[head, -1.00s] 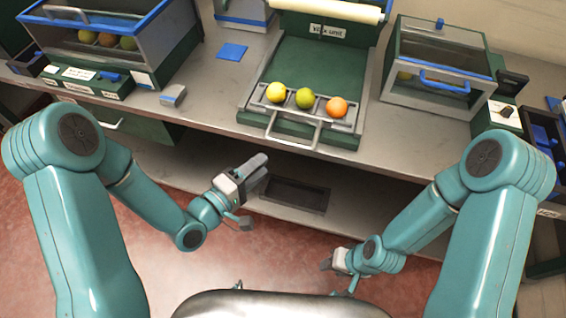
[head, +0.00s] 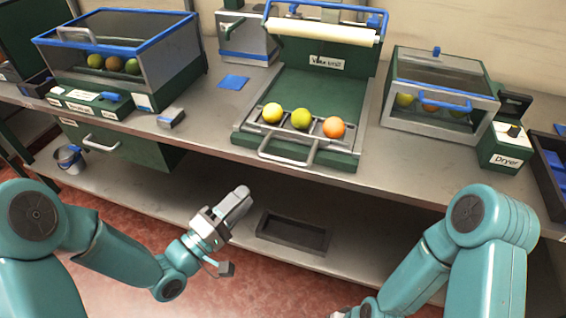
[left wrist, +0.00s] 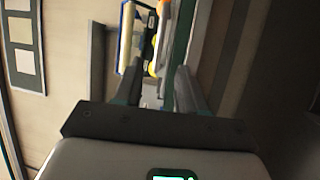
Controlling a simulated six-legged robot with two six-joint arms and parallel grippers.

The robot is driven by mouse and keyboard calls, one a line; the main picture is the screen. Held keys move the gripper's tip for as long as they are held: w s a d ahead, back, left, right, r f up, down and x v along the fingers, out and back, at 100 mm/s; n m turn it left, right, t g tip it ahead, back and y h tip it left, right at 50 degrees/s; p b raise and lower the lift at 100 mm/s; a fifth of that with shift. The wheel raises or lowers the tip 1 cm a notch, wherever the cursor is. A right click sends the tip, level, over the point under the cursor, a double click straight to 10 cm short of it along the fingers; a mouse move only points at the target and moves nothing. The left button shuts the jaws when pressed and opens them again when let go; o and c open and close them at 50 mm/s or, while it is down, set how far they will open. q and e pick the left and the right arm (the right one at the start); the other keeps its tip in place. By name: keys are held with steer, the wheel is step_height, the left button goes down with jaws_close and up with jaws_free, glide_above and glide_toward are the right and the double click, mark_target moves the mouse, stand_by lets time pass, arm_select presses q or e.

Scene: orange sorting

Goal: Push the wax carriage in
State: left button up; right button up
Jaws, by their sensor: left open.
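The wax carriage (head: 268,146) is a grey rack with a U-shaped handle (head: 290,160) at the front of the green wax unit (head: 318,88). It holds a yellow fruit (head: 272,113), a yellow-green fruit (head: 301,118) and an orange fruit (head: 334,127) in a row. The handle sticks out at the bench's front edge. My left gripper (head: 242,198) is below and in front of the bench edge, apart from the handle. In the left wrist view its two fingers (left wrist: 158,80) stand apart with nothing gripped. My right gripper is hidden or cut off at the bottom edge.
A glass-fronted box with fruit (head: 110,65) stands at the left, and the dryer (head: 440,95) at the right. A dark tray (head: 293,235) lies on the lower shelf.

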mark_target(283, 160)
arm_select(q)
steer(key=p+x, duration=0.1)
steer(key=x, duration=1.3)
jaws_close()
